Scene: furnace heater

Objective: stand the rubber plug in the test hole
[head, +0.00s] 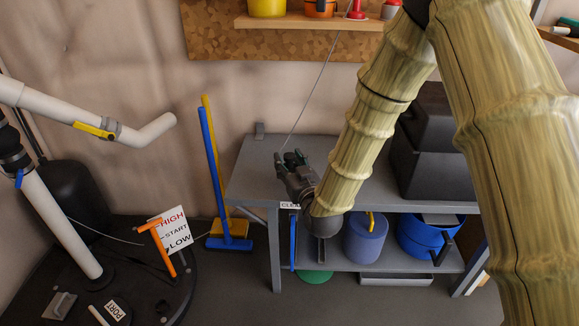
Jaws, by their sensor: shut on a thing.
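My gripper (294,158) is over the left part of the grey bench, with its dark fingers pointing up and away in the picture. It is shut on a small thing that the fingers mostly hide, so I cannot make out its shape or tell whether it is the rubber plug. I cannot pick out the rubber plug anywhere else. The test hole is not clear either. A white label reading PORT (116,310) lies on the dark surface at the lower left.
The grey bench (255,170) has black boxes (425,150) at its right and a blue bin (366,237) below. A broom (212,165) leans on the wall. At the left are white pipes (60,108), an orange T-handle (160,248) and a HIGH/START/LOW sign (172,228). Floor between is clear.

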